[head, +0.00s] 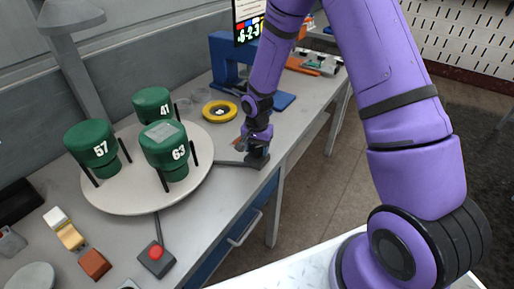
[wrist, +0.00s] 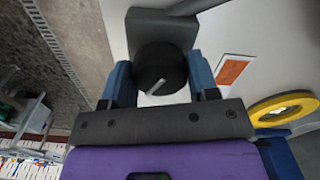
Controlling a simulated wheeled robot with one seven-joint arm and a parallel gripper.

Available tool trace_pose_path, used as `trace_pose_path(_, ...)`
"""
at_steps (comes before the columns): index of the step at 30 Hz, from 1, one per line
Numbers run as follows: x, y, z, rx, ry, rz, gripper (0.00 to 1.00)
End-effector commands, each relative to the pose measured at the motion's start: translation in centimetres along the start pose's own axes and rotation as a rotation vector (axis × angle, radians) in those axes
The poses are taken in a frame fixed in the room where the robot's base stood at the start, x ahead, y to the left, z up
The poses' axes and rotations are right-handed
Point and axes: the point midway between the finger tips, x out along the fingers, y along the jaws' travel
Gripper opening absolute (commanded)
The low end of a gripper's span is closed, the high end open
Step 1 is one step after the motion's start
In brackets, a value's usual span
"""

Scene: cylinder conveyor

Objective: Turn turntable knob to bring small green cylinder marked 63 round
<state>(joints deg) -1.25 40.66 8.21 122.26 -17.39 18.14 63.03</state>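The green cylinder marked 63 (head: 165,158) stands upright on the round pale turntable (head: 130,204), on its right front side, between thin black posts. A green cylinder marked 41 (head: 152,105) stands behind it and one marked 57 (head: 91,147) to its left. The dark turntable knob (head: 258,157) sits on a grey bracket right of the turntable; it is round with a pale line in the wrist view (wrist: 158,66). My gripper (wrist: 160,82) has its blue fingers on either side of the knob. I cannot tell whether they touch it. The head view partly hides the fingers.
A yellow ring (head: 219,111) lies behind the knob, near a blue stand (head: 225,62). A red button box (head: 156,254) and several small blocks are in front of the turntable. The bench's right edge runs close beside the knob.

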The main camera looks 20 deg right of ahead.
Motion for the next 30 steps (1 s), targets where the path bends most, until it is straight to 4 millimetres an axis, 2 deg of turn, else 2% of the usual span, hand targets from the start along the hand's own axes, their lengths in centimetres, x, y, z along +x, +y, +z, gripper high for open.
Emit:
trace_pose_path(8,-0.02,-0.01,0.0,-0.022,0.0,0.0,0.31)
trace_pose_path(14,-0.02,-0.01,0.01,-0.107,0.0,0.0,0.31)
trace_pose_path(30,-0.02,-0.03,0.02,-0.575,0.0,0.0,0.32)
